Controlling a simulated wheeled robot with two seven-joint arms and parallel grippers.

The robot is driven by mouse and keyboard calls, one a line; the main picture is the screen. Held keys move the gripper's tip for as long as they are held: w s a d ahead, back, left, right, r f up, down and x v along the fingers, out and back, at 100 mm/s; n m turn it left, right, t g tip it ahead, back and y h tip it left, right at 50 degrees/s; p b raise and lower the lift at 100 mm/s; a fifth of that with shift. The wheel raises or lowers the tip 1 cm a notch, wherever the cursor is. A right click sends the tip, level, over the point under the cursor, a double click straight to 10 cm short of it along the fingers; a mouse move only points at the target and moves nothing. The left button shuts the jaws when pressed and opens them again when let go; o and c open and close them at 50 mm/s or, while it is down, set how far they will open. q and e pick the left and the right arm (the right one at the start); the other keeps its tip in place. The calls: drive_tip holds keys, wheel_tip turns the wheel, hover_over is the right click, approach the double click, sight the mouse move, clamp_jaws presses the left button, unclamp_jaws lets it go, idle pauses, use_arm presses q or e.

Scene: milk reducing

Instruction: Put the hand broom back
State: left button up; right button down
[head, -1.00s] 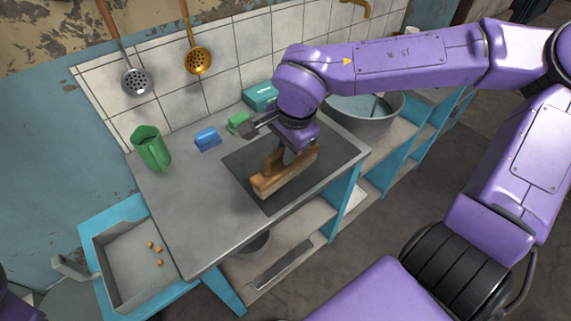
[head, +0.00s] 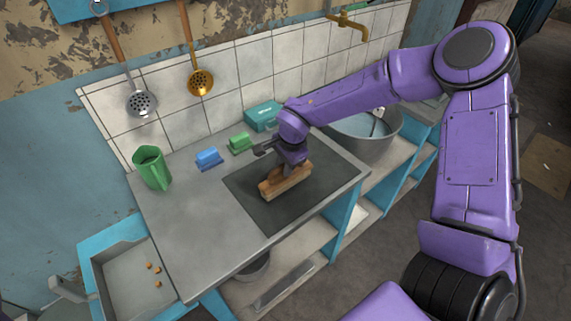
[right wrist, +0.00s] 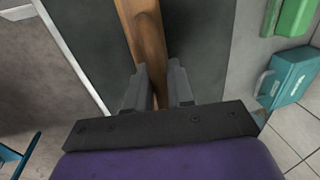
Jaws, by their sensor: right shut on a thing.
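The wooden hand broom (head: 285,182) is over the dark mat (head: 262,207) on the grey counter. My right gripper (head: 291,168) is shut on it from above. In the right wrist view the two fingers (right wrist: 160,92) close on the sides of the brown wooden broom (right wrist: 143,35). Whether the broom touches the mat or hovers just above it, I cannot tell. Its underside is hidden. My left gripper does not show.
A green pitcher (head: 151,168), a blue block (head: 208,158), a green block (head: 240,143) and a teal box (head: 264,116) stand along the back. A metal basin (head: 368,135) is at right. A dustpan-like tray (head: 128,282) with several small crumbs is at lower left. The counter's left front is clear.

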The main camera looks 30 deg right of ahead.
drive_tip(key=c, duration=1)
unclamp_jaws()
drive_tip(key=shift+f, duration=0.15)
drive_tip(key=v, duration=1.2)
drive_tip(key=shift+r, duration=0.25)
